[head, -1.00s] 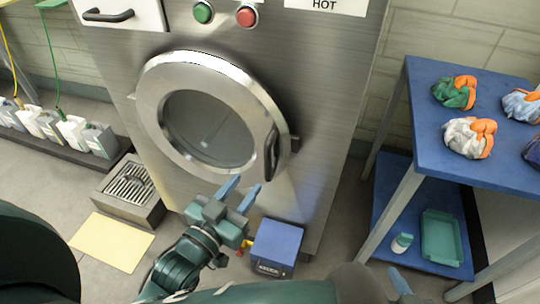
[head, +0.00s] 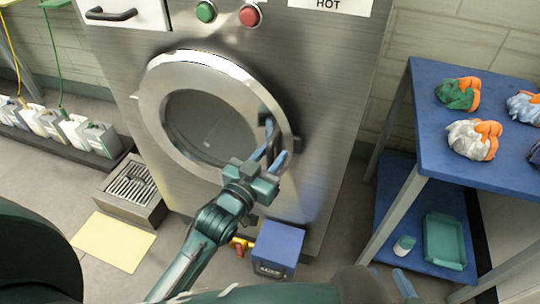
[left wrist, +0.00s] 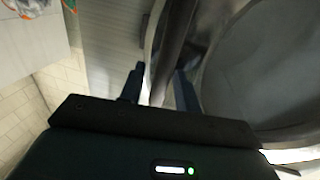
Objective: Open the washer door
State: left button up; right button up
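The washer (head: 335,100) is a brushed-metal machine. Its round door has a shiny metal ring (head: 160,80) and dark glass (head: 205,125), and looks closed. A dark upright handle (head: 270,128) sits on the ring's right side; it also shows in the left wrist view (left wrist: 174,45). My left gripper (head: 273,160) is at the handle's lower part. In the left wrist view its fingers (left wrist: 160,88) are apart, one on each side of the handle; I cannot tell whether they touch it. Of my right gripper, only a bluish fingertip (head: 404,284) shows at the bottom edge.
A blue table (head: 425,140) with bundled cloths stands at the right; its lower shelf (head: 385,220) holds a teal tray (head: 445,241) and a small bottle (head: 404,245). A blue box (head: 279,246) is below the door. A floor drain (head: 130,185) and jugs (head: 75,127) are left.

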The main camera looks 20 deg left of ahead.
pick_arm(q)
grip_shut()
pick_arm(e)
jog(key=shift+f, duration=0.15)
